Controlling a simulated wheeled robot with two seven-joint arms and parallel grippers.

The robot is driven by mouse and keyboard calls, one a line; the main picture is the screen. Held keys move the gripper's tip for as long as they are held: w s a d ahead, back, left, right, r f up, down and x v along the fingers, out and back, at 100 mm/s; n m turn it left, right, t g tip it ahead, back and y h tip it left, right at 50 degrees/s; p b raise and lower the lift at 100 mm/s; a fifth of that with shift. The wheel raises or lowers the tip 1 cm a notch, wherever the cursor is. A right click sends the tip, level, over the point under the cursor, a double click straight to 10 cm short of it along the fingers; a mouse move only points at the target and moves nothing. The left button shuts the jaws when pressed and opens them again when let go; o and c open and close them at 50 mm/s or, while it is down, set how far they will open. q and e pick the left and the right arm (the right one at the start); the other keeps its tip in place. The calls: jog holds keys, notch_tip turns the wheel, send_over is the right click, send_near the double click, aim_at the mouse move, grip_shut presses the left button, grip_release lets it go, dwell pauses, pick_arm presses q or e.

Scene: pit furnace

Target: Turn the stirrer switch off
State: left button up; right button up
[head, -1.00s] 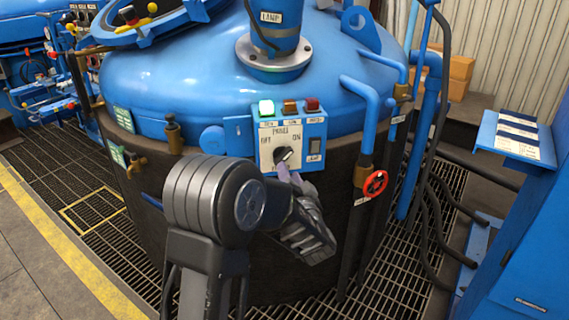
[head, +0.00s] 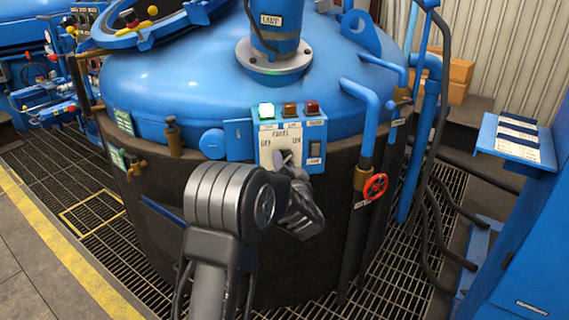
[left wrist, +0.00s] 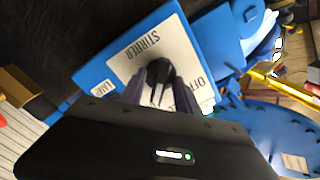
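The stirrer switch is a dark rotary knob (left wrist: 159,72) on a pale plate of the blue control panel (head: 291,135). The plate reads STIRRER in the left wrist view, with OFF on the left and ON on the right in the head view. My left gripper (head: 284,160) is at the knob, hiding most of it in the head view. In the left wrist view its two fingers (left wrist: 158,88) are apart, one on each side of the knob. I see no clear grip on it, and the knob's pointing direction is unclear. My right gripper is not in view.
Green (head: 267,110), amber and red lamps top the panel; the green one glows. A small lamp switch (head: 315,149) sits right of the knob. A blue pipe and red handwheel (head: 375,186) stand to the right. The blue furnace lid (head: 170,85) rises behind.

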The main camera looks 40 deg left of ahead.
pick_arm(q)
grip_shut()
dwell(0.3)
jog(key=shift+n+b, duration=0.3)
jog(key=shift+n, duration=0.1)
jog(key=shift+s+a+n+b, duration=0.1)
jog(key=shift+s+n+b, duration=0.05)
jog(key=shift+n+b, duration=7.45)
jog(key=shift+n+p, duration=1.1)
